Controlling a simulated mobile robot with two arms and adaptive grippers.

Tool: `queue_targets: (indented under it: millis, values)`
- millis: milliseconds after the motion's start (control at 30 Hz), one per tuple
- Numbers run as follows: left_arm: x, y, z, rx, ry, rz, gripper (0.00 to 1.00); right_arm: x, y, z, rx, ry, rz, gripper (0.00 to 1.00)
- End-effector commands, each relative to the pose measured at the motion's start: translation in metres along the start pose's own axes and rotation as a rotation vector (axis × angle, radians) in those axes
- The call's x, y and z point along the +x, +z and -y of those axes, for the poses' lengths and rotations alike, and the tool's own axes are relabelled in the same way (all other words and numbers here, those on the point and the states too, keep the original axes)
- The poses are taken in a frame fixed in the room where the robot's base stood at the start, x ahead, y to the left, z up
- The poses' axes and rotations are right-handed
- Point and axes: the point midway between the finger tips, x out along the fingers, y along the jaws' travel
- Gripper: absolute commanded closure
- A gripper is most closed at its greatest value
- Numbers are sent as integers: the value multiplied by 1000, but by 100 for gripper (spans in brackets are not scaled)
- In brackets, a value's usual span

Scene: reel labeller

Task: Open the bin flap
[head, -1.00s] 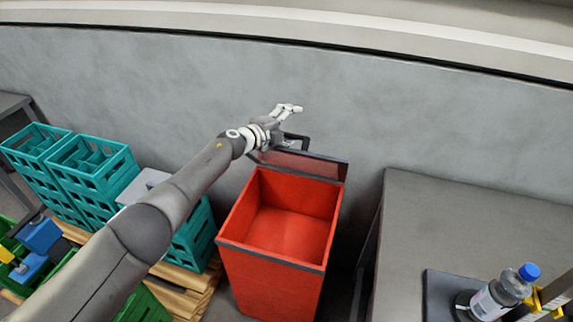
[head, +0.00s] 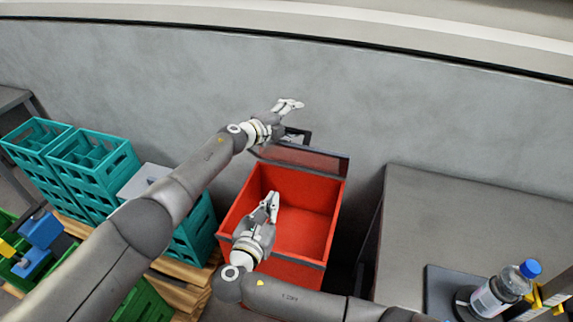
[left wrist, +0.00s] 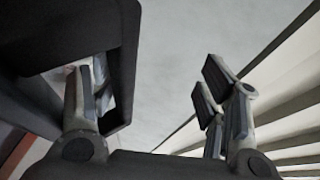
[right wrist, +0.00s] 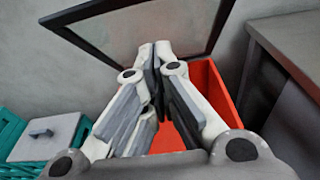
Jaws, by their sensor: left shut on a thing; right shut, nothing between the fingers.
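The red bin (head: 320,225) stands below the wall with its mouth uncovered. Its dark-framed flap (head: 325,162) is raised at the bin's back edge, and a dark handle (head: 303,136) shows at its top. My left gripper (head: 290,103) is at this handle, which also shows in the left wrist view (left wrist: 128,70). One finger is inside the handle's loop and the others are outside it. My right gripper (head: 272,200) is shut and empty over the bin's mouth. The right wrist view shows its closed fingers (right wrist: 153,55) in front of the flap (right wrist: 150,25).
Teal crates (head: 95,165) and wooden pallets stand left of the bin. A grey table (head: 470,220) with a blue-capped bottle (head: 490,297) is at the right. The grey wall (head: 420,110) is close behind the flap.

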Motion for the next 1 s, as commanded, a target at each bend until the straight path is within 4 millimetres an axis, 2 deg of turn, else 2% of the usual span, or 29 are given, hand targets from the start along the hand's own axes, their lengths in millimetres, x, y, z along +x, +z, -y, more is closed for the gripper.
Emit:
queue_targets:
  millis: [133, 233, 633, 800, 1000]
  values:
    - [1, 2, -2, -6, -4, 12, 76, 5, 11, -1, -16, -4, 28, 100]
    - [1, 2, -2, -6, -4, 12, 76, 19, 11, -1, -17, -5, 30, 100]
    - [1, 2, -1, -6, -5, 12, 77, 101, 13, -1, -15, -5, 26, 100]
    - [1, 2, -1, -6, -5, 12, 77, 118, 32, -1, -12, -4, 25, 100]
    - [1, 2, -1, -6, -5, 12, 77, 126, 40, -1, -13, -3, 23, 100]
